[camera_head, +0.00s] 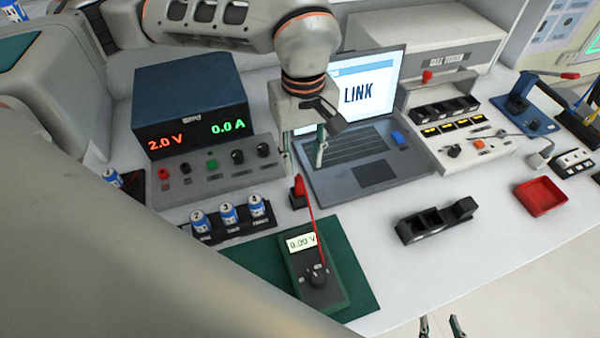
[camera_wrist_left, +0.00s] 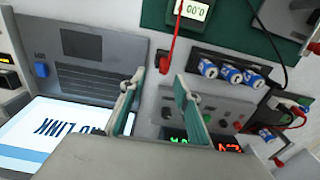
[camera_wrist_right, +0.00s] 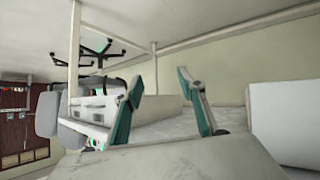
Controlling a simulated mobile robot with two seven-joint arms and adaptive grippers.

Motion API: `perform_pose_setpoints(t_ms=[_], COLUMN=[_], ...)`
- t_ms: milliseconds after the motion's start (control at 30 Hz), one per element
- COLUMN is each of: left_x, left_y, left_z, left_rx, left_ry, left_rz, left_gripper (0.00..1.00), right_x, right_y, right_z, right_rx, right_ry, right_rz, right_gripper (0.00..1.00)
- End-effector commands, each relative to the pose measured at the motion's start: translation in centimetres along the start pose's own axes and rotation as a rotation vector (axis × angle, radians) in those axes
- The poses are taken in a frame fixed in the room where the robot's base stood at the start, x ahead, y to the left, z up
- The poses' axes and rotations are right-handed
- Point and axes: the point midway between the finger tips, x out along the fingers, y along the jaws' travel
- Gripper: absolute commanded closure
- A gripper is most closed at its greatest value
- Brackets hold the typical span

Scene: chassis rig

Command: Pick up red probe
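The red probe (camera_head: 299,186) stands upright in a small dark holder between the laptop and the green mat. A red cable runs from it to the multimeter (camera_head: 312,270), which reads 0.00 V. My left gripper (camera_head: 303,158) is open and empty, pointing down just above and behind the probe. In the left wrist view the probe (camera_wrist_left: 165,62) shows ahead of the gap between the open fingers (camera_wrist_left: 160,80), apart from them. My right gripper (camera_head: 441,325) is at the bottom edge, off the table's front. In the right wrist view its fingers (camera_wrist_right: 158,82) are open and empty.
The laptop (camera_head: 372,172) is right beside my left gripper. The power supply (camera_head: 190,105) and its button panel (camera_head: 215,172) stand left. Blue cells in a rack (camera_head: 228,216) sit left of the probe. A black tray (camera_head: 437,220) and red bin (camera_head: 541,196) lie right.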

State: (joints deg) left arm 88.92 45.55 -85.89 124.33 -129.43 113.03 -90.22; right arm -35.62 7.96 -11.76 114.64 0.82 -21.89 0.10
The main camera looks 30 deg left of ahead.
Motion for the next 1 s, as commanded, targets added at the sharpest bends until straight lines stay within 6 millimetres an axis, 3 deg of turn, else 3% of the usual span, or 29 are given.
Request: perform_pose_setpoints(t_ms=[300, 600, 900, 933, 1000], left_x=[3.3, 7.2, 7.6, 7.6, 7.6], left_y=[-0.3, -0.8, -0.7, -0.7, -0.7], left_z=[0.0, -0.2, -0.2, -0.2, -0.2], left_rx=[-0.001, 0.000, 0.000, 0.000, 0.000], left_ry=[-0.003, -0.004, -0.001, -0.001, -0.001], left_rz=[-0.003, -0.003, -0.001, -0.001, -0.002], left_gripper=[0.68, 0.68, 0.68, 0.71, 0.89], right_x=[-0.6, -0.3, 0.0, 0.0, 0.1], right_y=[-0.5, -0.3, 0.1, 0.1, 0.1], right_z=[2.0, 2.0, 1.1, 1.1, 1.0], right_rx=[-0.001, -0.005, -0.008, -0.008, -0.008], right_ry=[-0.032, -0.030, -0.014, -0.013, -0.013], right_rz=[-0.008, -0.004, 0.002, 0.002, 0.002], right_gripper=[0.60, 0.60, 0.60, 0.60, 0.60])
